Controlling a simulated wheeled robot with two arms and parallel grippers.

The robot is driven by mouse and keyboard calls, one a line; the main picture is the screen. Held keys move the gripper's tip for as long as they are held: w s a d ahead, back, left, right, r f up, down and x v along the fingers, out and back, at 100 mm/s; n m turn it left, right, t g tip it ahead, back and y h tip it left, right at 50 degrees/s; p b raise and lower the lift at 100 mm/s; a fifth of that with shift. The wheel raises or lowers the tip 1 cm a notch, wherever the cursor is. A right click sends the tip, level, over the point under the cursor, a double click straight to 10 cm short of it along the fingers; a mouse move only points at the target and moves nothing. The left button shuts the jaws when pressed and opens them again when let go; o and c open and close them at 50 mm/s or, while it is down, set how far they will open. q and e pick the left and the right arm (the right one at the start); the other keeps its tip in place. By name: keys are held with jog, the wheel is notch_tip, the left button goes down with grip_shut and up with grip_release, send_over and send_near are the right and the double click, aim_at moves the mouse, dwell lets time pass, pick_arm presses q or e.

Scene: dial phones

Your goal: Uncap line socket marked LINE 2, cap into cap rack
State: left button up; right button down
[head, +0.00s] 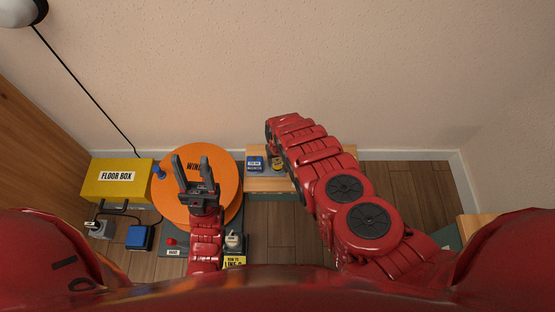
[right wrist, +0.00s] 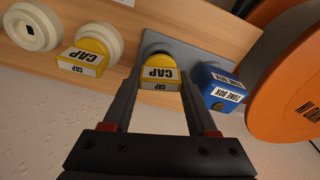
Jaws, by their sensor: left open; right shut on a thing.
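My right gripper (right wrist: 159,80) is shut on a yellow cap (right wrist: 158,62) with a white CAP label. This cap is in front of a grey plate (right wrist: 187,58) beside the blue tone box; I cannot tell whether it is seated or free. A second yellow cap (right wrist: 85,58) sits on a white round socket (right wrist: 103,38) to its left. In the head view my right arm hides most of this area and its gripper. My left gripper (head: 191,163) is open and empty above the orange reel (head: 222,172). No socket mark LINE 2 is readable.
A bare white socket (right wrist: 32,27) is on the wooden board. The blue tone box (right wrist: 222,88) stands close to my right finger, with the orange reel beyond.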

jog(key=shift+f+b, duration=0.55)
jog(key=shift+f, duration=0.2)
jog(key=shift+c, duration=0.6)
grip_release()
jog(key=c, duration=0.3)
notch_tip(320, 180, up, 8)
jog(key=p, duration=0.7)
jog(key=shift+f+p, duration=0.1)
jog(key=shift+p, duration=0.3)
jog(key=shift+f, duration=0.1)
